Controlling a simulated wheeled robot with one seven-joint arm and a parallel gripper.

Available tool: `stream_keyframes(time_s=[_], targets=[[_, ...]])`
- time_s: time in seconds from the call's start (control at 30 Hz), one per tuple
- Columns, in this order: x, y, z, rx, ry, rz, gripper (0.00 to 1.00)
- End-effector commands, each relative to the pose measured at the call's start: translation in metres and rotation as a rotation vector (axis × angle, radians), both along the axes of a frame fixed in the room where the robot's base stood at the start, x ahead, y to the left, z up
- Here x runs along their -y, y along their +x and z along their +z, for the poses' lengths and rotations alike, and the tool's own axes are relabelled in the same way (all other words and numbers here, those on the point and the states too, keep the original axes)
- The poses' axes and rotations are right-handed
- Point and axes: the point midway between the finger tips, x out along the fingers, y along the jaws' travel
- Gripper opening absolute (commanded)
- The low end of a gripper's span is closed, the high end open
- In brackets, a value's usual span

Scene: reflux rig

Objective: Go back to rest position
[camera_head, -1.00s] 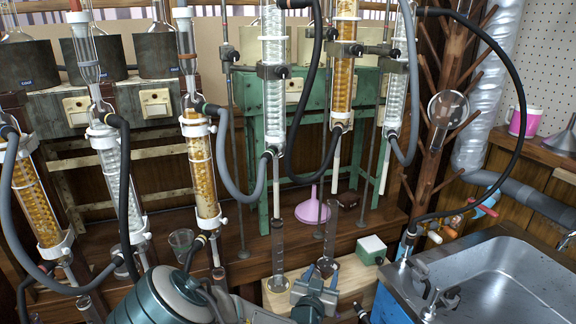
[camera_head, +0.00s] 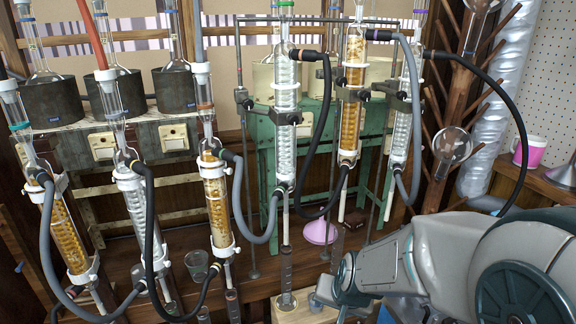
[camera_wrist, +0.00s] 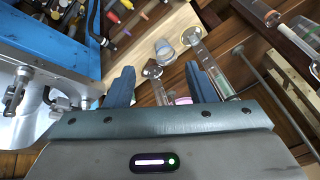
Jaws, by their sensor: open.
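My gripper shows in the wrist view (camera_wrist: 158,74) with its two blue fingers spread wide apart. Nothing is held between them. Beyond the fingers are the wooden bench, a small glass beaker (camera_wrist: 165,50) and a glass cylinder (camera_wrist: 208,62). A bit of pink shows low between the fingers. In the head view, my arm fills the lower right and covers most of the sink. My fingertips cannot be made out there.
Glass columns with orange (camera_head: 217,205) and clear (camera_head: 287,125) packing stand across the rig, joined by looping hoses. A pink funnel (camera_head: 320,231) sits on the bench. The blue sink cabinet (camera_wrist: 55,38) is at left in the wrist view. A pink mug (camera_head: 531,152) stands at right.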

Motion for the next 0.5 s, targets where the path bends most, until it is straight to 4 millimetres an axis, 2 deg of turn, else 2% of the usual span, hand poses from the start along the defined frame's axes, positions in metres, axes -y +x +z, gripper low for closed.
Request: stream_keyframes(time_s=[0.03,0.2,0.33,0.5], targets=[[0.004,-0.01,0.026,-0.004,0.002,0.029,0.5],[0.019,-0.052,0.079,-0.051,-0.047,0.141,0.5],[0.032,-0.085,0.111,-0.087,-0.112,0.203,0.5],[0.045,-0.115,0.134,-0.128,-0.182,0.244,0.5]])
